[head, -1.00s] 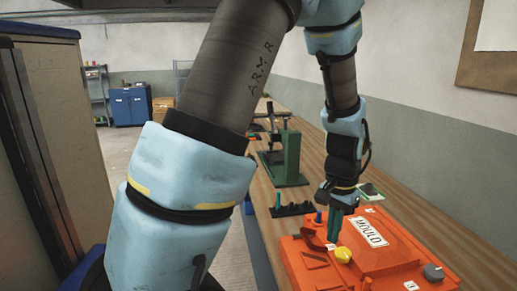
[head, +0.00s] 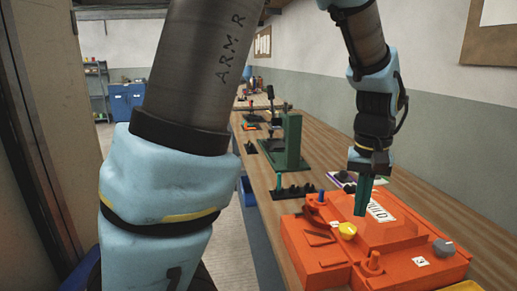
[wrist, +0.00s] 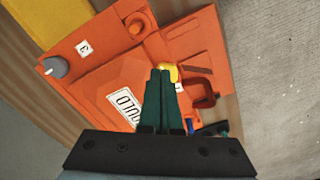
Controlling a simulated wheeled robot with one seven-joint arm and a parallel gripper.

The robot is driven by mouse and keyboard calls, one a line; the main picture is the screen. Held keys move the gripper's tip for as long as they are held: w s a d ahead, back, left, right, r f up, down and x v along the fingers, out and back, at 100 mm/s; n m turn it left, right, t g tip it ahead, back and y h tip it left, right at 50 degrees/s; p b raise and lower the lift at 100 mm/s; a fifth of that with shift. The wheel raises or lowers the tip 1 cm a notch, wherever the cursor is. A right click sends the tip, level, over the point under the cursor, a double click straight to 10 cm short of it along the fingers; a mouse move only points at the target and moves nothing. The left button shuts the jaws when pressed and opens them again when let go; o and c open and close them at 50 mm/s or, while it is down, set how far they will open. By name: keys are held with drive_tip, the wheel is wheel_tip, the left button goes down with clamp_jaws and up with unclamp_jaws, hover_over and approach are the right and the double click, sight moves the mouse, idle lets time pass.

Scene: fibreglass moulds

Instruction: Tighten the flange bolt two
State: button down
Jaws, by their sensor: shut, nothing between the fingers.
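The orange mould (head: 330,275) lies on the bench, with a white MOULD label (head: 381,212) on its raised middle. A yellow knob (head: 347,231), a grey knob (head: 443,247) and an orange round-headed peg (head: 372,262) stand on its flange. A tag reading 3 (head: 420,261) sits near the grey knob. I cannot read a 2, so I cannot tell which is flange bolt two. My gripper (head: 362,213), with green fingers, is shut and empty, pointing down above the mould beside the label. In the wrist view, its fingertips (wrist: 160,72) overlap the yellow knob (wrist: 170,70).
A blue-topped peg (head: 320,197) and an orange curved clamp (wrist: 207,92) are at the mould's far left. Behind are a dark rack (head: 292,191) and a green press stand (head: 292,145). A yellow thing (head: 462,286) shows at the front right. Open bench lies right of the mould.

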sight(347, 231)
drive_tip(key=shift+s+f, duration=0.1)
drive_tip(key=shift+f, duration=0.05)
wheel_tip(347, 231, down, 7)
drive_tip(key=b, duration=0.5)
drive_tip(key=shift+r, duration=0.2)
drive_tip(key=shift+w, duration=0.3)
idle(0.4)
drive_tip(key=shift+w+a+r+p, duration=0.1)
drive_tip(key=shift+w+a+p, duration=0.05)
drive_tip(key=shift+a+p, duration=0.65)
drive_tip(key=shift+w+a+p, duration=0.1)
drive_tip(key=shift+a+p, duration=0.1)
drive_tip(key=shift+p, duration=0.2)
drive_tip(key=shift+w+a, duration=0.25)
idle(0.3)
